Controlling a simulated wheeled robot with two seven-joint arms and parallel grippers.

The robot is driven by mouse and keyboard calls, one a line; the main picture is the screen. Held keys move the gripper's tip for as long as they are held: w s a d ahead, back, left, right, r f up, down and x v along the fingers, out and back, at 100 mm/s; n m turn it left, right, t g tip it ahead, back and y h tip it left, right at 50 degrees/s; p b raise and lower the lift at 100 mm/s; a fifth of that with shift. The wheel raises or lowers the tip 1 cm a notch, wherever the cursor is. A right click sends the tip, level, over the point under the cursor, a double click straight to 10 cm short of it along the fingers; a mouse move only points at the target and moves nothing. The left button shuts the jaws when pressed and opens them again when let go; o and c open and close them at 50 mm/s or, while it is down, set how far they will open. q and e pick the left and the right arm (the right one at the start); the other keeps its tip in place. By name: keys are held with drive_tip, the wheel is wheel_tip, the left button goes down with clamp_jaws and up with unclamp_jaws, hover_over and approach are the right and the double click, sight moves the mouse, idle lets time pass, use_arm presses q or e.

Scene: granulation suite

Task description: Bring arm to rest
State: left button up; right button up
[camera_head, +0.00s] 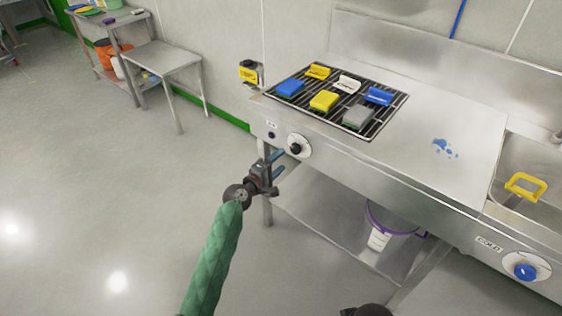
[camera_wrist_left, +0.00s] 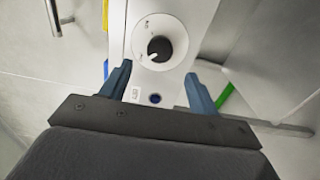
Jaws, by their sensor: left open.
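My left arm, in a green sleeve, reaches up from the bottom of the head view. Its gripper (camera_head: 281,170) is open and empty in front of the steel counter's front panel, near a black knob (camera_head: 295,149) on a white dial. In the left wrist view the two blue fingers of the left gripper (camera_wrist_left: 158,84) stand apart, with the knob (camera_wrist_left: 160,48) beyond them and slightly above the gap. A small dark blue button (camera_wrist_left: 155,98) shows between the fingers. The fingers appear apart from the knob. My right gripper is not visible.
The counter (camera_head: 420,130) carries a black grate (camera_head: 272,97) with several blue, yellow, white and grey blocks. Blue spots (camera_head: 445,147) mark its top. A sink (camera_head: 520,205) and blue knob (camera_head: 526,271) are at right. A bucket (camera_head: 385,235) stands below.

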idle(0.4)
use_arm(q)
drive_tip(key=s+a+f+m+g+y, duration=0.1)
drive_tip(key=s+a+m+g+y, duration=0.3)
drive_tip(key=s, duration=0.7)
drive_tip(key=s+a+f+m+g+y, duration=0.25)
drive_tip(key=s+m, duration=0.25)
drive_tip(key=s, duration=0.6)
drive_tip(key=s+a+f+m+g+y, duration=0.1)
drive_tip(key=s+a+m+g+y, duration=0.3)
drive_tip(key=s, duration=0.6)
drive_tip(key=s+f+g+h, duration=0.1)
drive_tip(key=s+f, duration=0.2)
drive_tip(key=s, duration=0.4)
drive_tip(key=s+d+f+g, duration=0.1)
drive_tip(key=s+f, duration=0.2)
drive_tip(key=s, duration=0.5)
drive_tip(key=shift+d+f+h, duration=0.25)
drive_tip(key=shift+h, duration=0.1)
